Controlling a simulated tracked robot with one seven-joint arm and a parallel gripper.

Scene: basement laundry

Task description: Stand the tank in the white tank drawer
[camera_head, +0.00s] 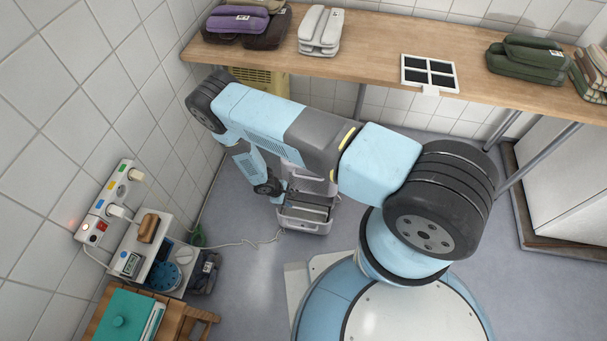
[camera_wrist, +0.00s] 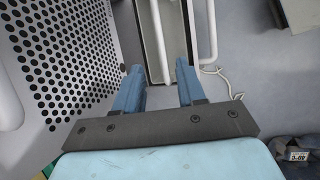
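A pale, open-topped box (camera_head: 304,222) with a dark inside stands low by the floor in the head view, partly behind my arm; it looks like the tank drawer. In the wrist view a pale-rimmed, grey-sided open box (camera_wrist: 146,43) lies beyond my fingers, probably the same one. A white bar (camera_wrist: 158,34) runs over it toward the gap between the fingertips. My gripper (camera_wrist: 156,70) is open, fingers apart on either side of the bar's end, with no visible contact. I cannot single out the tank for sure.
A perforated light panel (camera_wrist: 60,55) stands close left of my gripper. A white cord (camera_head: 245,242) crosses the floor. A power strip (camera_head: 107,202) and a small shelf (camera_head: 148,250) are at the left wall. A wooden bench (camera_head: 375,60) holds folded cloths.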

